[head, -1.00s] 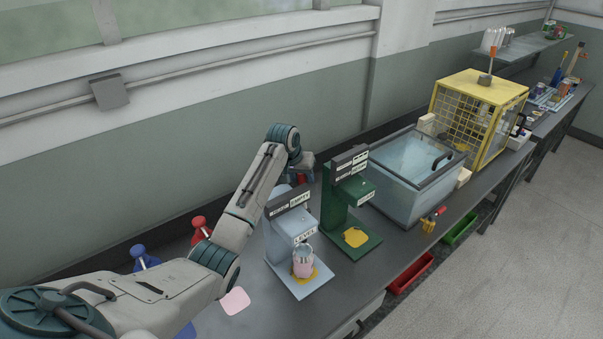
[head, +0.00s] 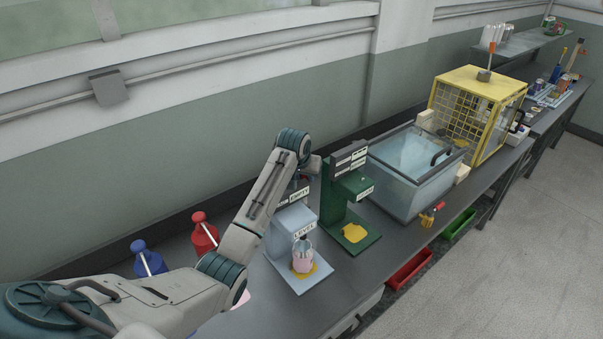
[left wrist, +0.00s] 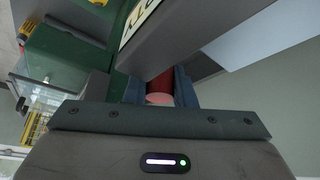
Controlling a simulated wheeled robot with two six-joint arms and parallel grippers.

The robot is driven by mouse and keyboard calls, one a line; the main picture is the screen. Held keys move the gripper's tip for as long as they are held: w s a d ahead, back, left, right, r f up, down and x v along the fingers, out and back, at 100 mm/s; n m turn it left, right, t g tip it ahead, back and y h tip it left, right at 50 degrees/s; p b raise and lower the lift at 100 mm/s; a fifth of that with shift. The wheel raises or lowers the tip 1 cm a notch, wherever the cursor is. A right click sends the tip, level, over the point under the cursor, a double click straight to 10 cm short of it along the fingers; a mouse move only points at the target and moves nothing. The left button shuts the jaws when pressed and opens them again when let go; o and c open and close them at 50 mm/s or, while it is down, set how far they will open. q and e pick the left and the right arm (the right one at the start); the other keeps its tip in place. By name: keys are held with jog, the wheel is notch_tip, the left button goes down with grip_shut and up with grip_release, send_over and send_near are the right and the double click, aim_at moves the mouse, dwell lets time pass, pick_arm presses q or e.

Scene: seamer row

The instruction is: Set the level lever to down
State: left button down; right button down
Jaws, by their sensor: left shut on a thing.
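The light-blue level machine (head: 284,243) stands on the bench with a LEVEL label on its front and an EMPTY plate higher up. A pink can (head: 302,260) stands on its base. My left arm reaches behind the top of this machine, and its gripper is mostly hidden there in the head view. In the left wrist view my left gripper (left wrist: 159,88) is shut on a red cylindrical handle (left wrist: 158,84), which looks like the level lever. A grey plate hides part of the handle. My right gripper is not in view.
A green machine (head: 332,205) stands close to the right of the level machine. Beyond it are a clear-lidded tank (head: 405,180) and a yellow cage (head: 462,115). A red bottle (head: 204,238) and a blue bottle (head: 148,262) stand behind my left arm.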

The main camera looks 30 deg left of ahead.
pick_arm(q)
jog(key=shift+s+d+y, duration=0.25)
jog(key=shift+d+y, duration=0.35)
jog(key=shift+d, duration=0.05)
jog(key=shift+t, duration=0.3)
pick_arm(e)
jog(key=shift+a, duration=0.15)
pick_arm(q)
jog(key=c, duration=1.2)
grip_release()
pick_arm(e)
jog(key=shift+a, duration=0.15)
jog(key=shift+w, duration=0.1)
pick_arm(q)
jog(key=b+v, duration=0.4)
jog(key=v, duration=0.5)
jog(key=shift+s+r, duration=0.15)
jog(key=shift+r, duration=0.2)
jog(key=shift+s+r, duration=0.25)
jog(key=shift+r, duration=0.15)
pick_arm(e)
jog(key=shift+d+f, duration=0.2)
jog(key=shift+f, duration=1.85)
